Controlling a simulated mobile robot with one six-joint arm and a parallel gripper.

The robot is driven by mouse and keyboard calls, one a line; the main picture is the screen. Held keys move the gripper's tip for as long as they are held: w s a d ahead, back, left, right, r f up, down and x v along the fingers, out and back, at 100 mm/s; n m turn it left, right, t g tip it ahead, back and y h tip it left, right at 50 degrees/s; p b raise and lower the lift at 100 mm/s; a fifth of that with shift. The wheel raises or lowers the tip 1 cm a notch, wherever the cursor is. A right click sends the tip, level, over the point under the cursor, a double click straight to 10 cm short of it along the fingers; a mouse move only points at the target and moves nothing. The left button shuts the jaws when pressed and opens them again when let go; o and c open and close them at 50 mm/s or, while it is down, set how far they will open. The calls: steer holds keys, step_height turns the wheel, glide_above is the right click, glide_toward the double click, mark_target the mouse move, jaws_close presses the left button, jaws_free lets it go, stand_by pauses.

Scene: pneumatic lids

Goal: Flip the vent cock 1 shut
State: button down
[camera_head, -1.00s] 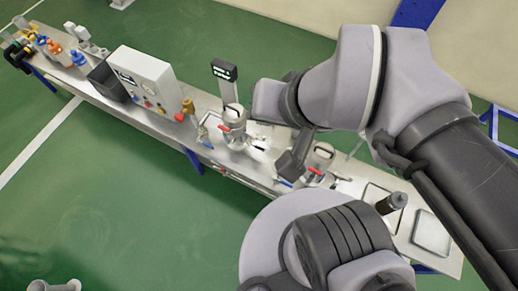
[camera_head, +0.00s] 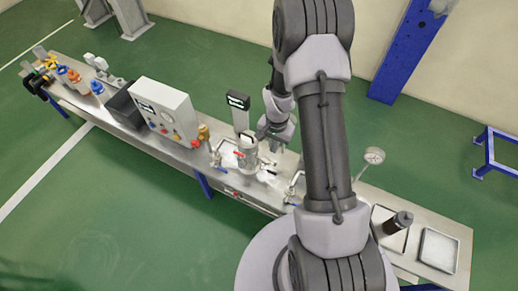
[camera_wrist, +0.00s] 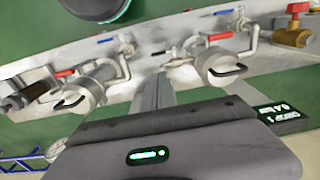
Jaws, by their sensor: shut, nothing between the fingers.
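Two steel vessels with black lid handles stand on the bench. In the wrist view one is right of centre (camera_wrist: 218,66) and one is at left (camera_wrist: 88,92). The right one has a red lever (camera_wrist: 220,37) and shows in the head view (camera_head: 247,154), beside a black display post. The left one has another red lever (camera_wrist: 64,73). Blue levers (camera_wrist: 105,40) (camera_wrist: 224,12) sit on the piping. No label tells me which is vent cock 1. My gripper (camera_wrist: 157,82) is shut and empty, between and apart from the vessels; in the head view it is right of the display post (camera_head: 276,128).
A grey control box (camera_head: 165,110) and black bin (camera_head: 124,108) stand left on the bench. A brass valve (camera_wrist: 290,38) is at right in the wrist view. A gauge (camera_head: 374,156) rises behind the right part, near a tray (camera_head: 438,250). Green floor lies open in front.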

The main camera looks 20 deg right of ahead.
mark_target(273, 172)
steer(key=shift+s+f, duration=0.25)
steer(key=shift+f, duration=0.65)
step_height(273, 172, down, 14)
steer(key=b, duration=0.4)
steer(key=shift+b, duration=0.3)
